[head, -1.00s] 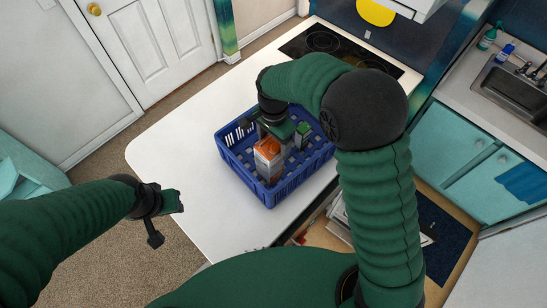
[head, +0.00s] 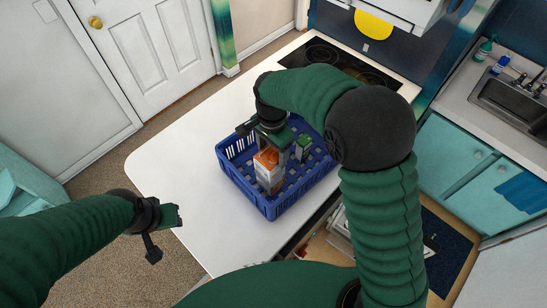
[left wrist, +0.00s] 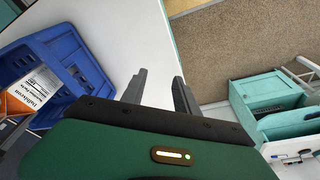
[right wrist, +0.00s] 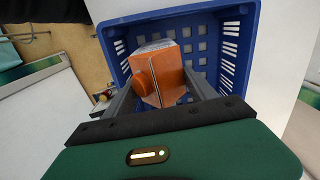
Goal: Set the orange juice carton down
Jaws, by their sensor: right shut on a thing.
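The orange juice carton (head: 267,168), white with an orange top, is inside the blue crate (head: 270,207). It also shows in the left wrist view (left wrist: 32,92) and the right wrist view (right wrist: 160,72), where its orange cap faces the camera. My right gripper (right wrist: 162,93) is shut on the carton, with a finger on each side. In the head view it comes down into the crate from above, and the carton's base is hidden by the crate wall. My left gripper (left wrist: 160,88) is open and empty, left of the crate beyond the counter edge.
The white counter (head: 165,165) is clear left of the crate. A black cooktop (head: 320,55) lies behind it, and a sink (head: 510,100) is at the right.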

